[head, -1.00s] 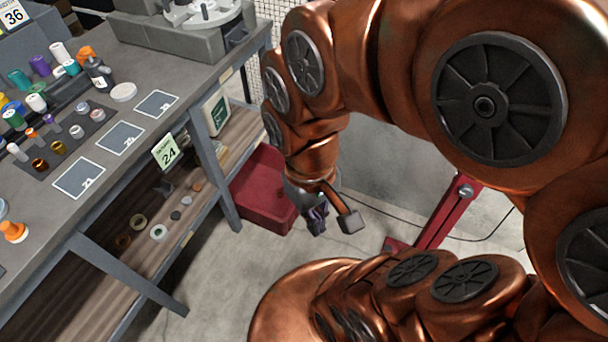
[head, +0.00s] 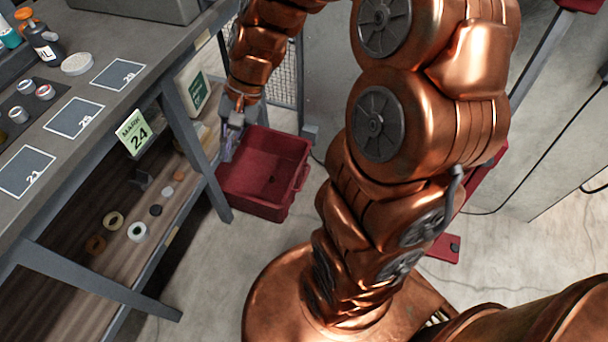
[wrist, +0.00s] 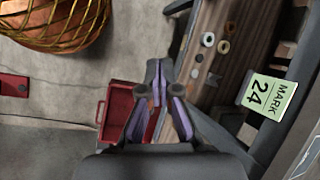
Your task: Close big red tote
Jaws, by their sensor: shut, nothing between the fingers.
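The big red tote (head: 290,190) stands on the floor beside the workbench leg in the head view. Its top looks open, with its inner walls and floor showing; I see no lid clearly. My gripper (head: 228,152), with purple-lined fingers, points down at the tote's left edge, beside the bench. I cannot tell whether it touches the tote. In the wrist view, my gripper (wrist: 157,72) has its fingertips together with nothing between them. Part of the tote (wrist: 103,108) shows there to the left of and behind the fingers, the rest hidden.
The workbench (head: 130,30) with its wooden lower shelf (head: 165,235) stands close on the left. Several rings lie on that shelf, and a "24" label (head: 134,133) hangs at the bench edge. A mesh panel (head: 283,75) stands behind the tote. Concrete floor is clear in front.

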